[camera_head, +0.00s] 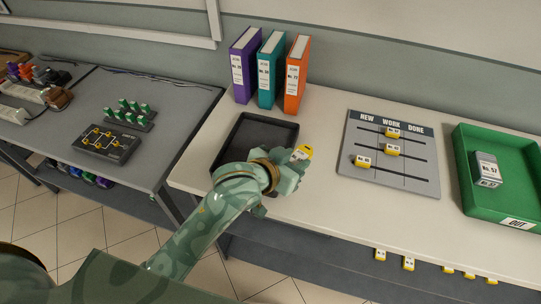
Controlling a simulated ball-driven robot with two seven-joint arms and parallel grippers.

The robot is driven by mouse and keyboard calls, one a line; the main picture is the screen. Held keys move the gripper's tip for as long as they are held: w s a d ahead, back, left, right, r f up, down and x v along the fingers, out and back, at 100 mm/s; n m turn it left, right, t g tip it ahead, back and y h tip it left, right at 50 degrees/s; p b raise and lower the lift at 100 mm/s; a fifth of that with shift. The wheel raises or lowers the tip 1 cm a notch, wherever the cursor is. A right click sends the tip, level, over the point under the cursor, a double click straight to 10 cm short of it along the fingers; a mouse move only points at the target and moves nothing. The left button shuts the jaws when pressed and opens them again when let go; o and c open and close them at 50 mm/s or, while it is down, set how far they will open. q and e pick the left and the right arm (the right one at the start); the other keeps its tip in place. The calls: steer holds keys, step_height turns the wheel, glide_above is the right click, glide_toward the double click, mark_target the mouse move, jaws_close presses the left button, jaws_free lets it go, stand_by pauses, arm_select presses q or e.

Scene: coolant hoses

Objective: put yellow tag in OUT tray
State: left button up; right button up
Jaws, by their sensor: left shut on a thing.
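My left gripper (296,161) is shut on a yellow tag (303,152), which shows at its fingertips. It holds the tag above the right edge of a black tray (261,131) on the white table. The green OUT tray (470,205) stands at the right end of the table, with an OUT label on its front wall. A grey box-like item (487,169) marked No. 57 lies in the OUT tray. My right gripper is not in view.
A grey board (390,180) headed NEW, WORK, DONE, with three yellow tags on it, lies between the black tray and the OUT tray. Purple, teal and orange binders (297,75) stand at the back. Several yellow tags (409,264) hang below the table's front edge.

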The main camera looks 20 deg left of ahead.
arm_select(q)
steer(key=w+a+f+b, duration=0.2)
steer(key=w+a+f, duration=0.2)
steer(key=w+a+f+b, duration=0.1)
steer(key=w+a+f, duration=0.3)
steer(key=shift+w+f+b, duration=0.15)
steer(key=shift+f+b, duration=0.1)
steer(key=shift+b, duration=0.15)
steer(key=f, duration=0.3)
steer(key=shift+w+a, duration=0.25)
steer(key=shift+f, duration=0.15)
steer(key=shift+f, duration=0.2)
steer(key=o, duration=1)
steer(key=shift+c, duration=0.2)
